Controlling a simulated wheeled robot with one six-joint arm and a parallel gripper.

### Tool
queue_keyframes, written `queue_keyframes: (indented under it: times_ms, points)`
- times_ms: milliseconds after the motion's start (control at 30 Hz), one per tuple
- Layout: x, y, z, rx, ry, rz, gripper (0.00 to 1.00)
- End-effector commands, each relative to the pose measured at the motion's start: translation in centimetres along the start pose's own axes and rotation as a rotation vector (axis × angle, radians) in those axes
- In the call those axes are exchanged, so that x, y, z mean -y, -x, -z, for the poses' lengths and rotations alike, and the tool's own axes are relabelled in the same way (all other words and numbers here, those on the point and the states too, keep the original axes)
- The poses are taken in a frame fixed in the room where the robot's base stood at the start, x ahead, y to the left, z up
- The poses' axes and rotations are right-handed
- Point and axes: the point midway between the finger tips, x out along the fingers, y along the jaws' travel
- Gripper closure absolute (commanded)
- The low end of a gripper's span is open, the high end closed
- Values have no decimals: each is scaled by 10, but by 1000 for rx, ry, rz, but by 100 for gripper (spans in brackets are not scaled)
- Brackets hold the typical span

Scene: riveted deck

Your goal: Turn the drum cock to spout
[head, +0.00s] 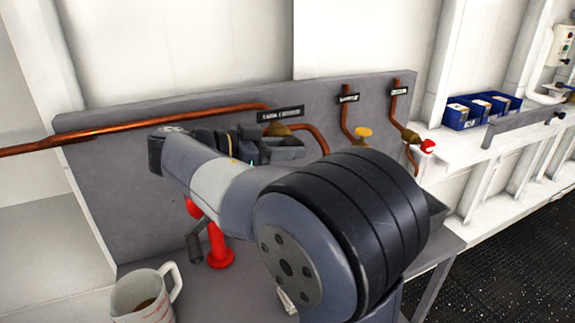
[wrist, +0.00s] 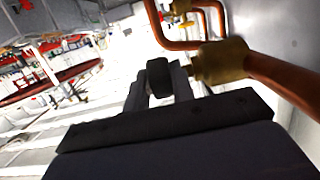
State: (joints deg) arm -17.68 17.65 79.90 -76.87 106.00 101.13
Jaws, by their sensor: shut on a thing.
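A brass cock (head: 279,130) sits on the leftmost copper pipe, under a dark label plate (head: 281,114) whose words I cannot read. My gripper (head: 276,152) is at this cock, in front of the grey back panel. In the wrist view the brass body (wrist: 222,61) shows close, to the right of the fingers. A dark knob or handle (wrist: 159,77) stands between the fingertips of my gripper (wrist: 165,82), and the fingers are shut on it. My arm hides part of the cock in the head view, so I cannot tell its exact setting.
Two more cocks, one yellow (head: 362,132) and one red-handled (head: 427,146), are on pipes to the right. A red fitting (head: 218,248) stands behind my arm. A jug (head: 160,292) with brown contents is front left. Blue bins (head: 480,109) sit on the right ledge.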

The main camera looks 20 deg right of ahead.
Motion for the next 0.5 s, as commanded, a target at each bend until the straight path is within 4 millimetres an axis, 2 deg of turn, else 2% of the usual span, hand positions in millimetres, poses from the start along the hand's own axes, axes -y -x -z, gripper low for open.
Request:
queue_keyframes:
  times_ms: [33, 500]
  points:
    - [0, -1, -7, -32, 0, 1, 99]
    - [0, 0, -3, -190, 1, 0, 99]
